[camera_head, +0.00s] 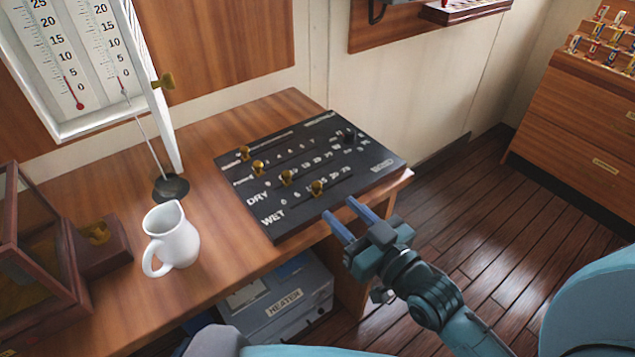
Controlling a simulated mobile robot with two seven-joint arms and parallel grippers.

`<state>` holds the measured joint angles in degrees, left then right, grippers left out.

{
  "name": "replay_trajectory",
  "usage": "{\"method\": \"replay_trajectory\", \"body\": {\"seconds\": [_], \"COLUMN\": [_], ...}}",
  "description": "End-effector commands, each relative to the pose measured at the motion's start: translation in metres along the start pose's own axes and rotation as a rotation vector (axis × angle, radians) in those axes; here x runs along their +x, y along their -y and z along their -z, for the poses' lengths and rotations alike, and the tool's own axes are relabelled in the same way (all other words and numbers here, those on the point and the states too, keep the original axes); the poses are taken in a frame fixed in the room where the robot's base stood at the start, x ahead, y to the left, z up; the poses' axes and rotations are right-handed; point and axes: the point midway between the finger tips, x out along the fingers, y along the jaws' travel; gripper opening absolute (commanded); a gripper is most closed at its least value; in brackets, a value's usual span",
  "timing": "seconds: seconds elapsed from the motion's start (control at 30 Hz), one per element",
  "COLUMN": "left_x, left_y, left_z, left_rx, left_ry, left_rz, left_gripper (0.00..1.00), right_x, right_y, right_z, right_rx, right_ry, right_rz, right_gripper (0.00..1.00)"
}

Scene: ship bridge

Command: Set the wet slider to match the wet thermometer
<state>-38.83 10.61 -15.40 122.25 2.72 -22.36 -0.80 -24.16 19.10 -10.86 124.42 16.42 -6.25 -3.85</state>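The dark panel (355,176) lies on the wooden desk, with rows marked DRY and WET. The wet slider's brass knob (317,188) is in the front row, a short way right of its low-number end; its exact value is unclear. The dry slider's knob (286,178) is one row behind. Two thermometers hang at upper left. The right one (119,70) has a wick into a black cup (171,188), and its red column is low, around 0 to 5. My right gripper (339,210) is open and empty at the panel's front edge, its fingers apart, close to the wet knob. My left gripper is not seen.
A white jug (170,238) stands on the desk (225,245) left of the panel. A glass-sided wooden case (35,255) is at far left. A grey heater box (280,298) is under the desk. The floor (480,215) to the right is clear.

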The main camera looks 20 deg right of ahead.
Motion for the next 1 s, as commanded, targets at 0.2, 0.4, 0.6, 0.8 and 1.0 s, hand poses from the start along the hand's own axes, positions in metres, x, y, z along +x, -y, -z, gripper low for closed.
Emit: {"method": "replay_trajectory", "body": {"seconds": [0.2,0.4,0.6,0.8,1.0], "left_x": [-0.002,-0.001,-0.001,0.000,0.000], "left_y": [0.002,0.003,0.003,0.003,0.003], "left_z": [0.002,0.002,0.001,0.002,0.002], "left_rx": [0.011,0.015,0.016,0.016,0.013], "left_ry": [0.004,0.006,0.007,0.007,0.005], "left_rz": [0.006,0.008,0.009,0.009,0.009], "left_gripper": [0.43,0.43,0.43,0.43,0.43], "right_x": [0.047,0.076,0.087,0.087,0.087], "right_y": [0.000,0.000,0.000,0.000,0.000], "right_z": [0.002,0.001,0.000,0.000,0.000], "right_rx": [0.001,0.001,0.001,0.000,0.000], "right_ry": [-0.004,-0.001,0.001,0.001,0.001], "right_rz": [-0.001,-0.001,0.000,0.000,0.000], "right_gripper": [0.38,0.38,0.38,0.38,0.26]}}
